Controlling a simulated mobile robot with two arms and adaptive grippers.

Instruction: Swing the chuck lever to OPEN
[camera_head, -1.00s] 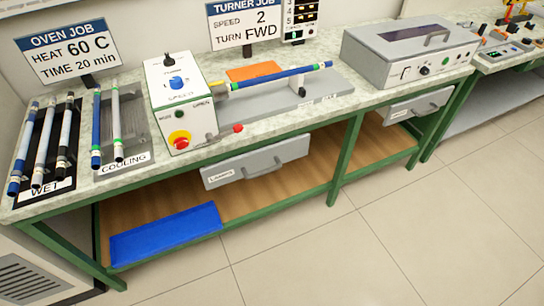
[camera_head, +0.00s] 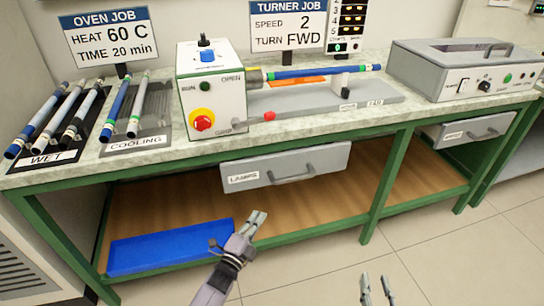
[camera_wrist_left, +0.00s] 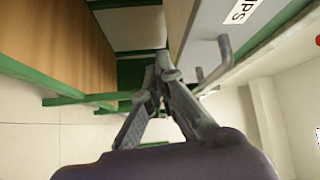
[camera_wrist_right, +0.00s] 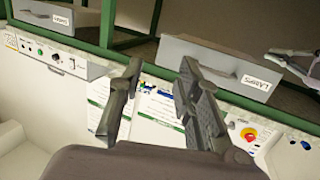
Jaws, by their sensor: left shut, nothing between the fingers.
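The turner's white control box (camera_head: 209,90) stands on the bench with its chuck lever (camera_head: 252,122) at the lower right of its face. The lever's red knob (camera_head: 269,116) points right, below the OPEN label (camera_head: 231,78). A blue rod (camera_head: 320,71) lies between the chuck and the end support. My left gripper (camera_head: 258,216) is shut and empty, below and in front of the drawer marked LAMPS, apart from the lever. It also shows in the left wrist view (camera_wrist_left: 160,60). My right gripper (camera_head: 376,282) is open and empty, low in front of the bench; the right wrist view (camera_wrist_right: 160,68) shows its spread fingers.
The LAMPS drawer (camera_head: 285,166) and its handle stick out below the bench edge. A red stop button (camera_head: 202,122) is left of the lever. Rods lie on the wet rack (camera_head: 45,145) and cooling rack (camera_head: 150,125). A blue tray (camera_head: 170,246) is on the lower shelf.

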